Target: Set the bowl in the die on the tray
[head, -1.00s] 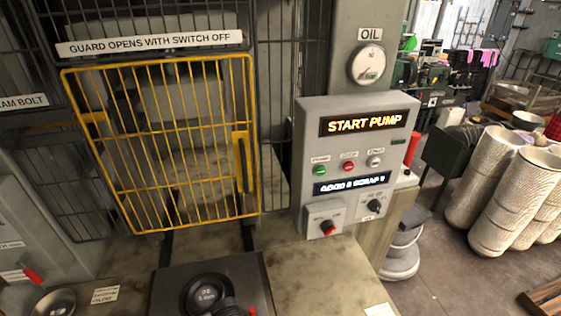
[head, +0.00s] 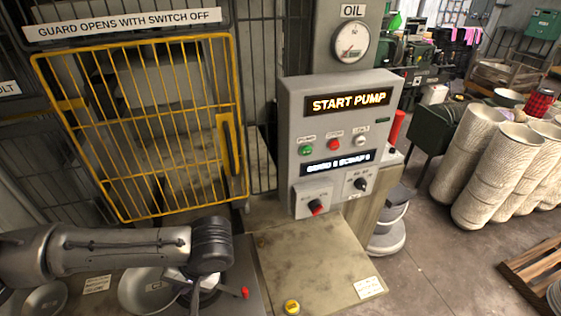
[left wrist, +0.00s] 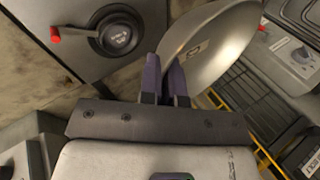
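The bowl (head: 145,291) is a shallow grey metal dish with a small square mark inside. In the left wrist view the bowl (left wrist: 215,48) is tilted, with its rim between the dark purple fingers of my left gripper (left wrist: 164,68), which look closed on it. The die (left wrist: 118,35) is a black round block with a labelled centre, on the grey tray (left wrist: 70,72), apart from the bowl. In the head view my left wrist and the bowl hide most of the die; the tray (head: 247,262) shows to the right. My right gripper is not in view.
A yellow mesh guard (head: 150,130) stands behind the tray. A control box (head: 335,145) reading START PUMP stands to the right. Another round dish (head: 45,299) is at lower left. The bench top (head: 310,265) to the right is mostly clear.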

